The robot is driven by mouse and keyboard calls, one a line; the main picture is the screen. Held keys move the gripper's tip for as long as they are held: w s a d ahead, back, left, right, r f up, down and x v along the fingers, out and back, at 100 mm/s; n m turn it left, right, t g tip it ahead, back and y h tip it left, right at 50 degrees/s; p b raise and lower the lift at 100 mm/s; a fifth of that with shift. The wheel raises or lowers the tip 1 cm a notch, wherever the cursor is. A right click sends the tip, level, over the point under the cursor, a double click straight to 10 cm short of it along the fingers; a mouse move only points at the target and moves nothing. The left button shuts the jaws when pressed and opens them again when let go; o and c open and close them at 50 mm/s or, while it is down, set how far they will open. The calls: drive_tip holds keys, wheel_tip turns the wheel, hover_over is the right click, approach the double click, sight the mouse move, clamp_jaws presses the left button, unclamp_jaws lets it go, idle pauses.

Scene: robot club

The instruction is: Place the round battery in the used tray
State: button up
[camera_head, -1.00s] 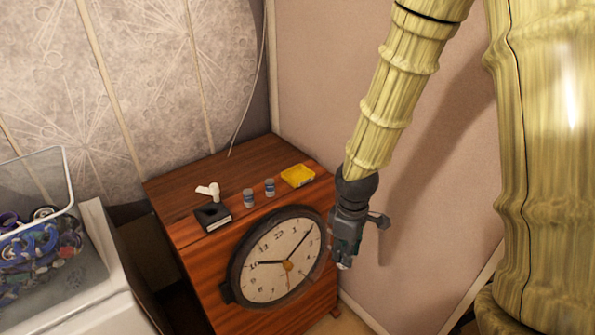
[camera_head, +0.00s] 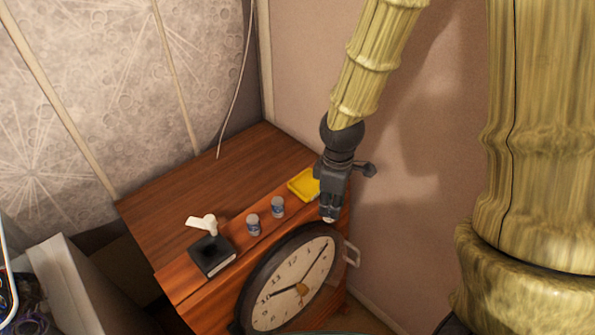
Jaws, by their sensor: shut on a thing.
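My gripper (camera_head: 330,208) points down in front of the cabinet's right end, close to the yellow tray. It is shut on a small pale, shiny thing (camera_head: 329,219), probably the round battery; only its lower end shows. The shallow yellow tray (camera_head: 299,187) lies on the cabinet top, left of my gripper, which hides part of its right side. No label can be read on it, so I cannot confirm it is the used tray.
Two small grey-blue cylinders (camera_head: 253,224) (camera_head: 278,207) stand left of the tray. A black block (camera_head: 213,258) with a white piece (camera_head: 203,222) beside it is further left. A big clock (camera_head: 285,290) covers the front of the wooden cabinet (camera_head: 200,180), whose back top is clear.

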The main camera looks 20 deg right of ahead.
drive_tip(key=shift+w+r, duration=0.15)
drive_tip(key=shift+w, duration=0.5)
drive_tip(key=w+p, duration=0.1)
drive_tip(key=w, duration=0.4)
drive_tip(key=w+d+f+p, duration=0.1)
drive_tip(key=w+p, duration=0.1)
drive_tip(key=w, duration=0.2)
drive_tip(key=w+d+p, duration=0.1)
drive_tip(key=w+p, duration=0.1)
drive_tip(key=w, duration=0.3)
drive_tip(key=shift+w+f, duration=0.3)
drive_tip(key=shift+f, duration=0.05)
drive_tip(key=shift+s+f, duration=0.15)
drive_tip(key=shift+s, duration=0.05)
drive_tip(key=shift+w+f+p, duration=0.1)
drive_tip(key=shift+f+p, duration=0.75)
drive_tip(key=shift+f, duration=0.65)
drive_tip(key=shift+a, duration=0.1)
drive_tip(key=o, duration=0.6)
drive_tip(key=shift+f, duration=0.15)
drive_tip(key=o, duration=0.5)
